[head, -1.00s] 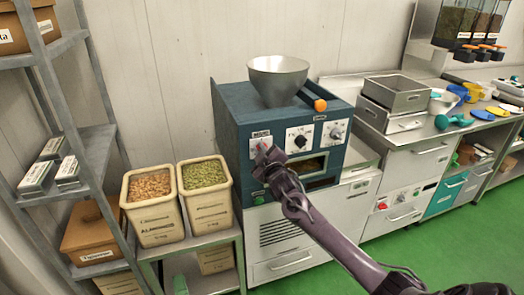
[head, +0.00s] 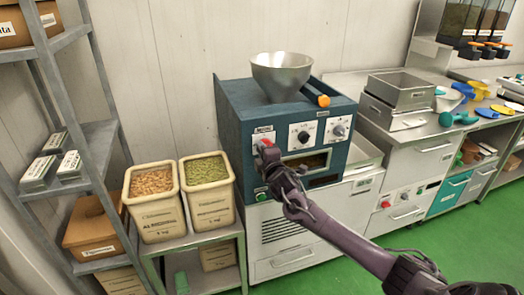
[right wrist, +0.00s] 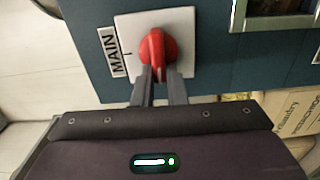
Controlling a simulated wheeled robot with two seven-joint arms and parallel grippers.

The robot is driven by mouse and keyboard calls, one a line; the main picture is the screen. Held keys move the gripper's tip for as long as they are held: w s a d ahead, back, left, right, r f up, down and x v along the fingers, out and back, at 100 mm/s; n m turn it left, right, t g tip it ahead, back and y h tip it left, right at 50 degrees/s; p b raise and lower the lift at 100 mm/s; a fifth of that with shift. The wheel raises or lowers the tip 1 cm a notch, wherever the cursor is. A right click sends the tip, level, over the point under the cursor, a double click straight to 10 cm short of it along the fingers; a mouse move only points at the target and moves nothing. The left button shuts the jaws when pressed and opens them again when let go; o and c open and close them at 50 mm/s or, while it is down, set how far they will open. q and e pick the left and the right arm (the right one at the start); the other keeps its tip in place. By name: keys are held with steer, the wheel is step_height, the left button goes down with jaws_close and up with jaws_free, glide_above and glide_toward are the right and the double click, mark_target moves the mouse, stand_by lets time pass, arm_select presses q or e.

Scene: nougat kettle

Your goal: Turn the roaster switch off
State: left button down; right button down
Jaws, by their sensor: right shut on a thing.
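The roaster (head: 285,125) is a dark blue box with a metal hopper (head: 281,75) on top and white dial plates on its front. Its red switch (head: 264,144) is at the upper left of the front. In the right wrist view the red switch knob (right wrist: 157,50) sits on a white plate beside a label reading MAIN (right wrist: 112,52). My right gripper (right wrist: 160,80) is shut on the red knob, one finger at each side of its grip. In the head view my right gripper (head: 266,152) hides part of the switch. My left gripper is out of view.
Two bins, one of almonds (head: 152,205) and one of green nuts (head: 207,190), stand left of the roaster. A grey shelf rack (head: 95,150) is at the far left. A steel counter (head: 440,130) with trays and scoops extends right. Green floor is clear in front.

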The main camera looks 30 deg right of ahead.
steer(key=shift+f+n, duration=0.1)
steer(key=shift+n, duration=0.2)
steer(key=c, duration=1.5)
jaws_free()
steer(key=shift+o, duration=0.2)
steer(key=shift+s, duration=0.1)
steer(key=v, duration=0.7)
steer(key=shift+s+b, duration=0.3)
steer(key=shift+b, duration=0.15)
steer(key=shift+a, duration=0.1)
